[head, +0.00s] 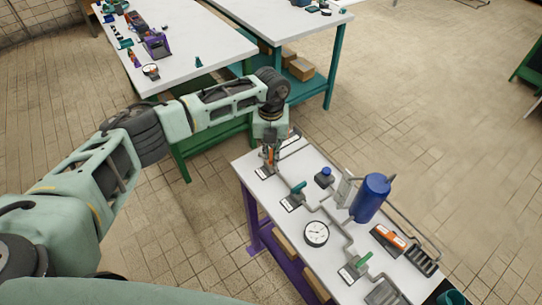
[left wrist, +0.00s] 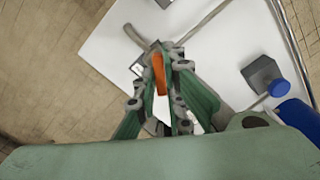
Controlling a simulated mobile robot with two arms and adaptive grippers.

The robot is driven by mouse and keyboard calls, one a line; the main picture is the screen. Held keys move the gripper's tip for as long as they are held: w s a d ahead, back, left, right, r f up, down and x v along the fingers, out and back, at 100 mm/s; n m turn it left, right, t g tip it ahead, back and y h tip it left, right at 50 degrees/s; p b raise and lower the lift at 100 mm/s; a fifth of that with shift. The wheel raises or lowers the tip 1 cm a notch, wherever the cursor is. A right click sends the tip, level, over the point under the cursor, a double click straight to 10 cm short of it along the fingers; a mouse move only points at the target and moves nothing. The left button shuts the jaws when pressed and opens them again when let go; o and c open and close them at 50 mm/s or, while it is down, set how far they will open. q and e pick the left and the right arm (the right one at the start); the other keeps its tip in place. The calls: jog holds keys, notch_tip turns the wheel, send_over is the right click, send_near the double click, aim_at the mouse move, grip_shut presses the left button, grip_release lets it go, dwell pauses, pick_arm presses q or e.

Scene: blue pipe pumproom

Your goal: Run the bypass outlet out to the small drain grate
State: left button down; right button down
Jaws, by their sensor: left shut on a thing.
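My left gripper (head: 268,157) is at the far left corner of the white pump table. It is shut on an orange lever-like piece (left wrist: 159,75), seen between its fingers (left wrist: 163,66) in the left wrist view. A short bent grey pipe (left wrist: 143,38) shows just beyond the fingertips; whether it is the bypass outlet, I cannot tell. Two slotted grates are at the table's right end: a dark one (head: 422,260) and a grey one (head: 384,293) nearer the front. Which is the small drain grate is unclear. My right gripper is not in view.
Grey pipework (head: 333,220) crosses the table, with a teal lever (head: 299,187), a green lever (head: 363,260), a round gauge (head: 316,233) and a blue tank (head: 370,198). An orange-and-black device (head: 388,240) lies near the dark grate. A blue-capped block (head: 324,177) stands near my gripper.

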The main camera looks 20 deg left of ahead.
aim_at(271, 154)
pick_arm(q)
jog(key=m+b, duration=0.5)
jog(key=m, duration=0.1)
jog(key=shift+w+f+b, duration=0.1)
jog(key=shift+w+b, duration=0.05)
jog(key=shift+b, duration=0.2)
jog(key=m+b, duration=0.2)
jog(key=m, duration=0.1)
jog(key=shift+m+b, duration=0.35)
jog(key=shift+m, duration=0.05)
jog(key=shift+r+m+b, duration=0.2)
jog(key=shift+m+b, duration=0.1)
jog(key=shift+m, duration=0.2)
jog(key=shift+r, duration=0.1)
jog(key=c, duration=1.8)
grip_release()
jog(key=shift+c, duration=0.2)
notch_tip(271, 154, up, 12)
jog(key=shift+f, duration=0.2)
